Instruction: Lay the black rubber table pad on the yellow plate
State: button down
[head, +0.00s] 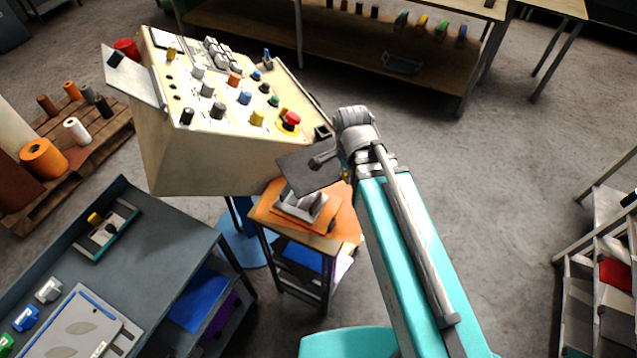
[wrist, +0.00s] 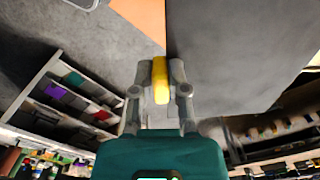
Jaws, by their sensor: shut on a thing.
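The black rubber table pad (head: 306,171) shows in the head view as a dark, flat, tilted square at my gripper (head: 341,170). In the wrist view the pad (wrist: 225,50) fills much of the right side. My gripper (wrist: 160,82) is shut on a yellow block (wrist: 160,84) at the pad's edge, and the pad is held up in the air. Below it is a small stand with an orange-yellow top (head: 341,222). A grey metal fixture (head: 301,203) sits on an orange plate (head: 292,219) there, partly hidden by the pad. I cannot tell whether this is the yellow plate.
A cream control console (head: 215,160) stands close behind and left of the stand. A grey workbench (head: 165,240) is at the lower left, with a tray and small blocks. Shelving (head: 600,270) is at the right. The floor (head: 500,200) between is clear.

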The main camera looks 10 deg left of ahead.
jog(key=shift+d+f, duration=0.15)
jog(key=w+d+f+m+b, duration=0.3)
jog(key=d+f+m+b, duration=0.2)
jog(key=f+b, duration=0.4)
jog(key=w+d+f+m+b, duration=0.3)
jog(key=d+f+m+b, duration=0.3)
jog(key=d+f+b, duration=0.2)
jog(key=shift+w+d+f+b, duration=0.3)
jog(key=shift+w+f+b, duration=0.1)
jog(key=shift+f+b, duration=0.5)
jog(key=shift+r, duration=0.1)
send_near(347, 190)
notch_tip(347, 190, down, 6)
jog(key=shift+d+r, duration=0.1)
jog(key=shift+r, duration=0.15)
